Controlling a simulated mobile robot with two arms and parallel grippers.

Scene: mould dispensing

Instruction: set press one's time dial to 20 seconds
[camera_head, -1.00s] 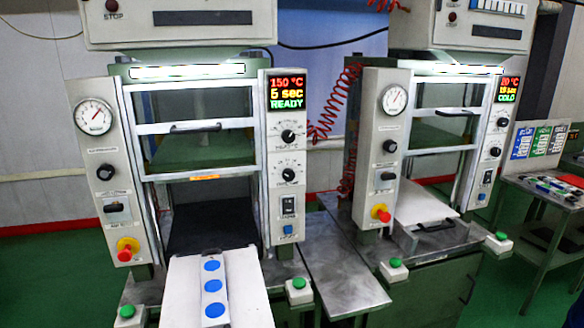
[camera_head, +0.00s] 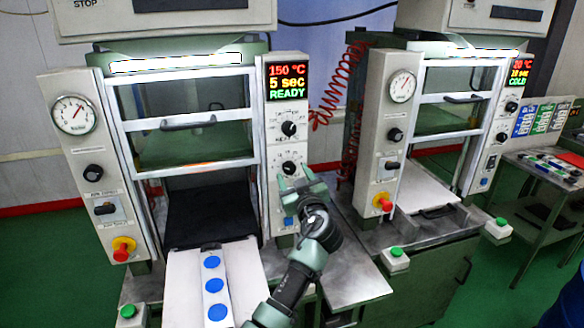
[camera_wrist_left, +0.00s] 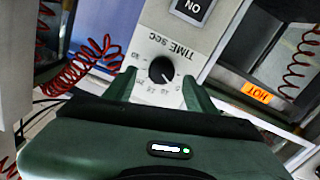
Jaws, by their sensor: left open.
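Press one is the left press, with a display (camera_head: 287,82) reading 150 °C, 5 sec, READY. Its black time dial (camera_head: 289,168) is the lower knob on the right panel, below the heat dial (camera_head: 289,128). In the left wrist view the time dial (camera_wrist_left: 162,70) sits on a white plate marked TIME sec, with numbers around it. My left gripper (camera_head: 299,184) is open in front of that panel, just below and right of the dial. In the wrist view its two green fingers (camera_wrist_left: 158,88) lie either side of the dial; contact cannot be told. My right gripper is not in view.
A blue-dotted white strip (camera_head: 212,285) lies on the white plate before press one. A second press (camera_head: 440,125), showing COLD, stands to the right. A red coiled hose (camera_head: 345,85) hangs between them. A side table (camera_head: 550,175) with cards stands at far right.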

